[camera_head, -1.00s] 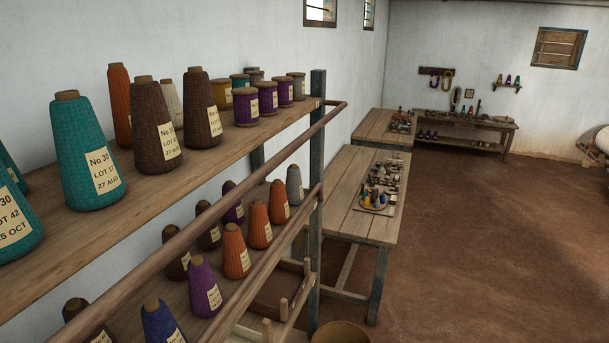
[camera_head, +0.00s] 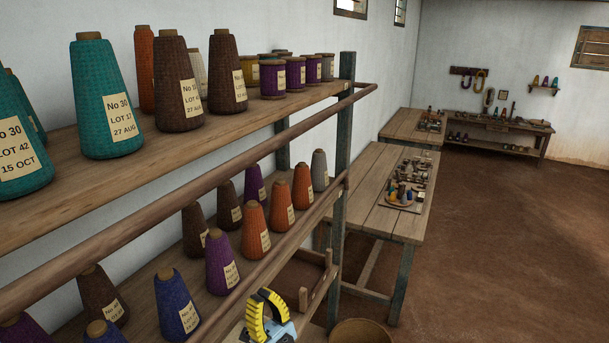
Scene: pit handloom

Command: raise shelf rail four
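A long round wooden rail (camera_head: 180,197) runs along the front of the upper shelf (camera_head: 60,195), ending past the post (camera_head: 342,150). A second wooden rail (camera_head: 275,259) runs along the front of the shelf below. I cannot tell which rail counts as rail four; no numbers show on them. My gripper (camera_head: 268,318) shows at the bottom edge, with yellow and black ridged pads and a pale blue body. It is in front of the lower shelving, below the second rail in the picture. Its lower part is cut off, and its opening cannot be made out.
Yarn cones (camera_head: 105,95) and purple spools (camera_head: 272,78) stand on the upper shelf. More cones (camera_head: 222,262) stand on the lower one. A basket (camera_head: 360,333) sits on the floor, near a work table (camera_head: 375,215). The brown floor at right is clear.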

